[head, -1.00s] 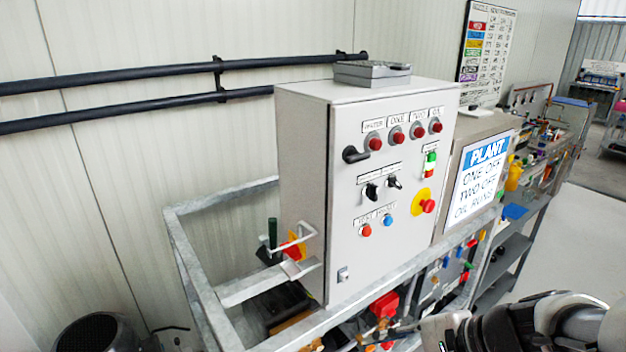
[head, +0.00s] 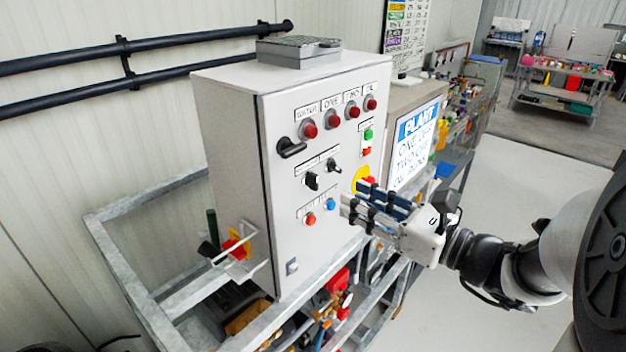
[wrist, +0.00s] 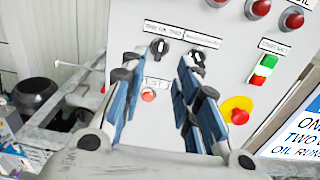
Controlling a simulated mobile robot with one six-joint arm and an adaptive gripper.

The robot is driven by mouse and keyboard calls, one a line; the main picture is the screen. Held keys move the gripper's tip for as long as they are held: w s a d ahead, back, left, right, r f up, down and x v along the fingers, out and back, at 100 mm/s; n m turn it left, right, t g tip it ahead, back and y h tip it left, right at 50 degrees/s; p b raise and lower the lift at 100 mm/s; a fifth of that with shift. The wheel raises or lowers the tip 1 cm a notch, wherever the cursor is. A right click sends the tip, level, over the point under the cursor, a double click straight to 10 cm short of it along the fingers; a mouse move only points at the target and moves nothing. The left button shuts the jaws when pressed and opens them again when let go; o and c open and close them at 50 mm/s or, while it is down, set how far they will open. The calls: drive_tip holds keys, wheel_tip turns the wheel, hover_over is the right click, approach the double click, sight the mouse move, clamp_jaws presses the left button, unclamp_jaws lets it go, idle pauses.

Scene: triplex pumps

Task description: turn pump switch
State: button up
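The pump control panel (head: 345,225) is a light grey cabinet face. Two black rotary switches sit at its middle: the left switch (head: 312,181) and the right switch (head: 334,165). The wrist view shows the gripper (wrist: 159,60) open with nothing between the fingers. I cannot tell any contact with a switch.
Red lamps (head: 331,118) line the panel top, with a black handle (head: 291,148) below. A red emergency button on yellow (wrist: 237,112) lies right of the fingers. A red button (wrist: 148,95) sits below the left switch. A metal frame (head: 130,260) surrounds the cabinet.

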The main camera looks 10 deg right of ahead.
sight(317, 182)
drive_tip(key=x, duration=0.9)
drive_tip(key=shift+w+a+b, duration=0.1)
drive_tip(key=shift+w+b, duration=0.05)
drive_tip(key=shift+b, duration=0.25)
drive_tip(key=shift+c, duration=0.3)
clamp_jaws()
